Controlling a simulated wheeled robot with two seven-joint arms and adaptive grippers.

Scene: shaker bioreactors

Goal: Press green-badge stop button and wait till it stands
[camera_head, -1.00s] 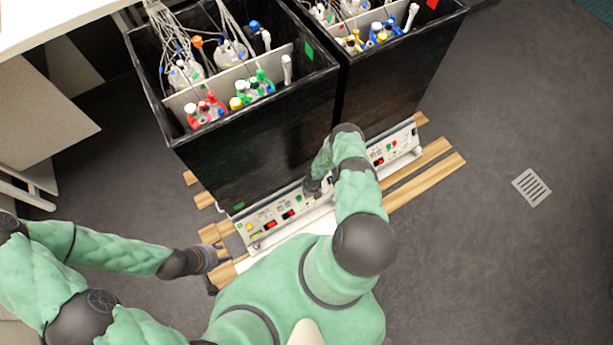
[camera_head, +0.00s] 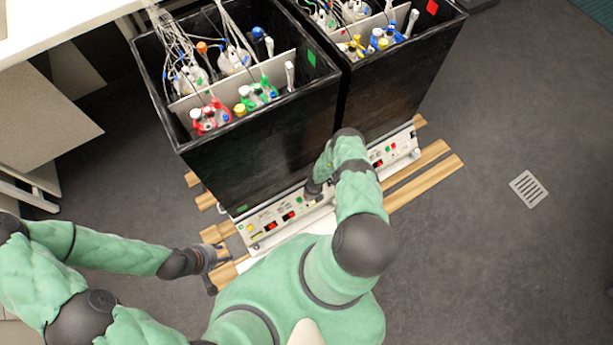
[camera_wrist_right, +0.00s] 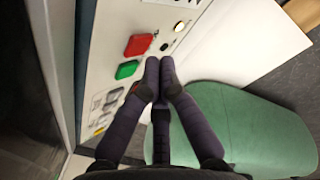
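In the right wrist view, the panel (camera_wrist_right: 104,45) carries a red button (camera_wrist_right: 140,45) and a green button (camera_wrist_right: 127,69). My right gripper (camera_wrist_right: 161,64) is shut and empty, its fingertips just below and right of the red button. I cannot tell whether they touch the panel. The fingertips are mostly hidden behind my arm in the head view. My left gripper (camera_head: 217,268) looks open and empty, left of the panel.
A second black box with a red badge (camera_head: 432,7) stands close on the right, with its own panel (camera_head: 398,148). Several bottles with coloured caps and tubes sit in both boxes. Wooden slats (camera_head: 425,172) lie beneath. A white table (camera_head: 60,25) is upper left; floor at right is clear.

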